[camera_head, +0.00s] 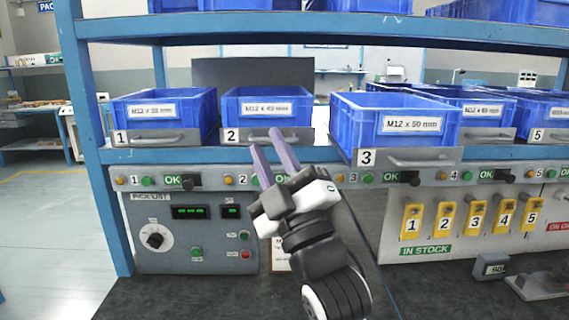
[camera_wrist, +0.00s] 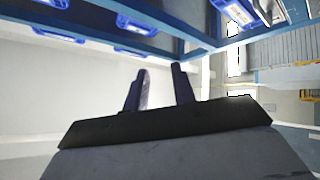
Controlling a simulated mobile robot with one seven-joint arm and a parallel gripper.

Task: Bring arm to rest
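My gripper (camera_head: 268,142) is raised over the dark bench, its two purple-grey fingers pointing up and a little left, in front of the shelf near bin 2. The fingers stand a little apart with nothing between them. In the wrist view the fingers (camera_wrist: 159,80) also show apart and empty, with a pale wall and the rack's blue beams beyond. My arm runs down to the lower right from the gripper in the head view and hides part of the control panel.
Blue bin 1 (camera_head: 162,112), bin 2 (camera_head: 267,108) and bin 3 (camera_head: 398,122) sit on the blue rack (camera_head: 90,150); bin 3 juts forward. A control panel (camera_head: 200,235), yellow numbered tags (camera_head: 444,217) and a small grey device (camera_head: 490,266) are below. The front bench top (camera_head: 200,298) is clear.

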